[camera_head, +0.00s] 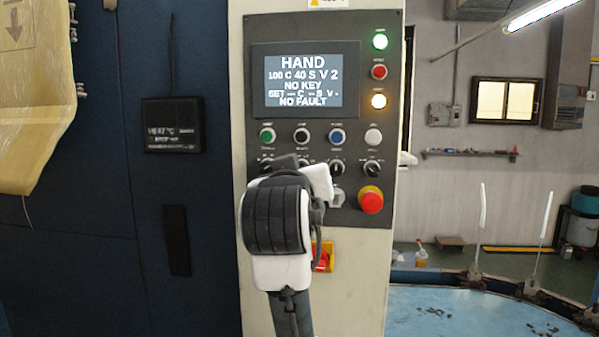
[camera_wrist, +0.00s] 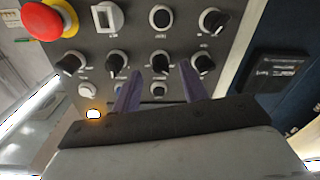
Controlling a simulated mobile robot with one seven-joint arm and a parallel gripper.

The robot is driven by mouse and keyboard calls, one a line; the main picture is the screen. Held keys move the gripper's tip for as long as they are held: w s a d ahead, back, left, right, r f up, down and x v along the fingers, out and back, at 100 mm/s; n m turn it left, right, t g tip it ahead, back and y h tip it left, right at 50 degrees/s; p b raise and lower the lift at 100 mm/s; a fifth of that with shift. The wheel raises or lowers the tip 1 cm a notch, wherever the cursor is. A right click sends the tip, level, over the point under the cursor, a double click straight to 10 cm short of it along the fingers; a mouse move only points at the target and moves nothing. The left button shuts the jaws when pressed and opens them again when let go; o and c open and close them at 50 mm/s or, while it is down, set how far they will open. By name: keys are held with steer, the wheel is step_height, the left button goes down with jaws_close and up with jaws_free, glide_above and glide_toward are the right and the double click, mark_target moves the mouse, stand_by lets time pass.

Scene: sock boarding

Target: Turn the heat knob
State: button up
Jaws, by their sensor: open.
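The control panel (camera_head: 400,120) carries a row of black selector knobs with white pointers. Their labels are too small to read, so I cannot tell which is the heat knob. My gripper (camera_wrist: 160,68) is open, with its two purple fingers pointing at this row in the wrist view. One black knob (camera_wrist: 161,60) shows between the fingertips, with other knobs to its left (camera_wrist: 117,61) and right (camera_wrist: 203,64). Contact cannot be told. In the head view my gripper (camera_head: 278,215) covers the panel's lower left and hides some knobs; its fingertips are hidden there.
A red emergency stop (camera_head: 370,200) sits low on the panel, right of my gripper. A red-and-yellow switch (camera_head: 322,258) is below. Coloured buttons (camera_head: 302,135) and a screen (camera_head: 304,80) reading HAND and NO FAULT are above. A dark HEAT display (camera_head: 173,125) hangs left.

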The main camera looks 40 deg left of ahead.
steer(key=shift+x, duration=1.35)
jaws_close()
steer(key=shift+s+a+m+t+b, duration=0.15)
steer(key=shift+m+b, duration=0.5)
steer(key=shift+m, duration=2)
steer(key=shift+w+d+m+t+b, duration=0.1)
steer(key=shift+m+b, duration=0.6)
steer(key=shift+m, duration=2)
steer(key=shift+s+a+m+t+b, duration=0.15)
steer(key=shift+m+b, duration=0.5)
steer(key=shift+m, duration=2)
steer(key=shift+w+d, duration=0.1)
